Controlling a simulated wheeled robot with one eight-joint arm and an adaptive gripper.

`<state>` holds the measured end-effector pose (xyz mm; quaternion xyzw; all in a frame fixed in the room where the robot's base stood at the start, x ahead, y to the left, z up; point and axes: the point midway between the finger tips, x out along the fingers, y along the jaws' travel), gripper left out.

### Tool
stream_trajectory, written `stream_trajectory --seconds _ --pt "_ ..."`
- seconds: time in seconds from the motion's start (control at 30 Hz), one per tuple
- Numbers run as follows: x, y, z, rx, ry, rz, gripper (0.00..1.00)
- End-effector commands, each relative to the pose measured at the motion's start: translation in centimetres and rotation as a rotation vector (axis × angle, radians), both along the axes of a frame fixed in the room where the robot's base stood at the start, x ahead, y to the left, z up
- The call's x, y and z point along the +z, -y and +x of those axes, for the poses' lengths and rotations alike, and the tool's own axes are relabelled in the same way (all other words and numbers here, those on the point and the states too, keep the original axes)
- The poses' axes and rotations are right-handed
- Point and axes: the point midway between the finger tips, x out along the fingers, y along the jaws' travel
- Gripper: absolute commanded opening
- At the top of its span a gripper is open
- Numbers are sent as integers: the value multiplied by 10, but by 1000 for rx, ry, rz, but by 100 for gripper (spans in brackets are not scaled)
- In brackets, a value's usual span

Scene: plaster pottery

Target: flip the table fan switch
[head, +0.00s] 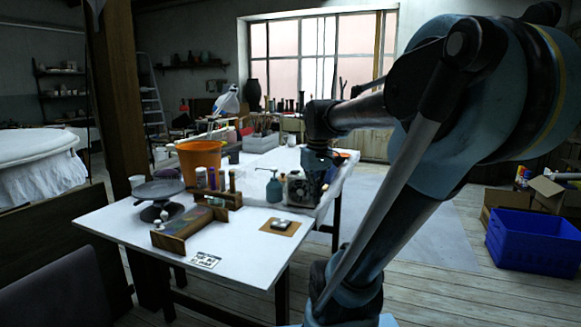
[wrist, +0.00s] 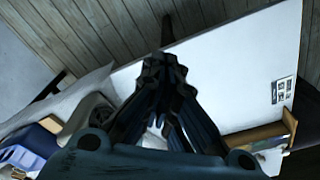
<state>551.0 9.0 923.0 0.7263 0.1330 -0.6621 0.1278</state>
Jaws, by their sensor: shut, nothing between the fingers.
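A small boxy object with a round, grille-like front, which looks like the table fan (head: 295,189), stands at the right back of the near white table. It is small and dark, and I cannot make out its switch. My gripper (head: 315,183) points down beside the fan's right side and overlaps it in the head view. Whether they touch cannot be told. In the wrist view my gripper (wrist: 165,66) is shut and empty, with its ridged fingertips together over the white table top.
The near table (head: 240,252) also holds a teal pump bottle (head: 274,189), a wooden rack (head: 228,200), an orange bucket (head: 199,158), a wooden tray (head: 182,238) and a dark turntable (head: 158,190). Its front right corner is bare. A blue crate (head: 530,243) sits on the floor.

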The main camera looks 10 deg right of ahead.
Motion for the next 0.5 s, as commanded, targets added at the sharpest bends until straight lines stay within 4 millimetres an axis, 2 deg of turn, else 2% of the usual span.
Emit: stream_trajectory --seconds 0.03,0.2,0.5 --pt "13 -1 14 28 -9 -1 0" --pt "52 -4 58 138 -39 0 0" --pt "106 -11 138 331 -89 11 0"
